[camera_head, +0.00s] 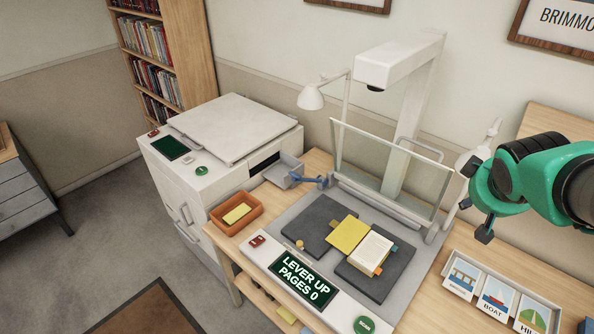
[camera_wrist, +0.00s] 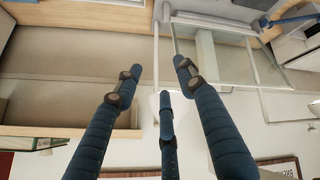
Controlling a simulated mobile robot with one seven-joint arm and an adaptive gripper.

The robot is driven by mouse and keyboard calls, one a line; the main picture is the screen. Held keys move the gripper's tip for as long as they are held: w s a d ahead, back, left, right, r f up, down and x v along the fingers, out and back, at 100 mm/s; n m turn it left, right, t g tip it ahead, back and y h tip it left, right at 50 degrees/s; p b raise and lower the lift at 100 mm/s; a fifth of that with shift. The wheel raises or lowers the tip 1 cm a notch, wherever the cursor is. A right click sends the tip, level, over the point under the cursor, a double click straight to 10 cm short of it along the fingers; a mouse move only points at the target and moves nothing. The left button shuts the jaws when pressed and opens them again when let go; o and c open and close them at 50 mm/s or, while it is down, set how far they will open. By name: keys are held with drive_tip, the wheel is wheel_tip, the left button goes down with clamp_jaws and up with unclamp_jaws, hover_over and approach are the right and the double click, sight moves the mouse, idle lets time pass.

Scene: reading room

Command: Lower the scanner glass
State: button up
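The scanner glass (camera_head: 385,165) is a clear framed pane, raised and standing nearly upright at the back of the scanner bed (camera_head: 289,222). A handle bar (camera_head: 419,149) shows at its upper right edge. A blue lever (camera_head: 308,180) sits at the glass's left side. The display (camera_head: 303,280) reads "LEVER UP PAGES 0".
An overhead scanner arm (camera_head: 400,62) and lamp (camera_head: 311,97) stand behind the glass. A copier (camera_head: 225,127) and an orange tray (camera_head: 257,217) are at the left. Picture cards (camera_head: 497,298) stand at the right front. A green button (camera_head: 363,325) is on the front panel.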

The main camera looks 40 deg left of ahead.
drive_tip(key=w+a+f+n+y+p, duration=0.1)
drive_tip(key=w+a+n, duration=0.1)
drive_tip(key=a, duration=0.5)
drive_tip(key=w+a+f+n+p, duration=0.1)
drive_tip(key=w+a, duration=0.1)
drive_tip(key=a, duration=0.4)
drive_tip(key=n+g+y+p, duration=0.2)
drive_tip(key=n+y+p, duration=0.25)
drive_tip(key=n, duration=0.55)
approach(296, 175)
drive_tip(key=v, duration=0.5)
drive_tip(key=shift+r+b, duration=0.2)
drive_tip(key=shift+b, duration=0.2)
drive_tip(key=shift+w, duration=0.1)
drive_tip(key=shift+b+x, duration=0.65)
drive_tip(key=shift+x, duration=6.2)
drive_tip(key=shift+c, duration=0.5)
clamp_jaws()
